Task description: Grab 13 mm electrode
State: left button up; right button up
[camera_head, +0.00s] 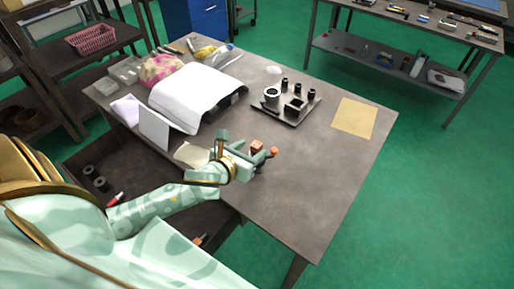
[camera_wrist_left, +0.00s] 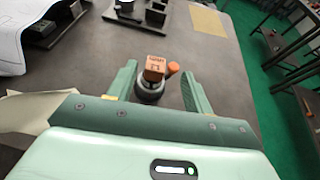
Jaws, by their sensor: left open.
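A copper-coloured block (camera_wrist_left: 155,66) with a dark mark on its face sits on a round black base (camera_wrist_left: 150,92); I take it for the electrode. An orange knob-like piece (camera_wrist_left: 173,68) is close beside it on the right. My left gripper (camera_wrist_left: 157,80) is open, with one finger on each side of the block and base and gaps showing. In the head view the block (camera_head: 257,145) and the orange piece (camera_head: 274,151) show at my left gripper (camera_head: 257,158), whose hand hides the base. The size marking is too small to read. My right gripper is out of view.
A dark plate (camera_head: 300,115) with several black holders stands further back on the table. A tan sheet (camera_head: 355,118) lies at the right. A white paper-like cover (camera_head: 195,92) and a pink patterned bundle (camera_head: 161,68) are at the left. The table's right front is clear.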

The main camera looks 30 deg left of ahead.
aim_at(256, 145)
pick_arm(q)
jog(key=x, duration=0.2)
jog(key=b+x, duration=0.1)
jog(key=x, duration=0.2)
jog(key=shift+w+a+f, duration=0.1)
jog(key=shift+a+f, duration=0.1)
grip_shut()
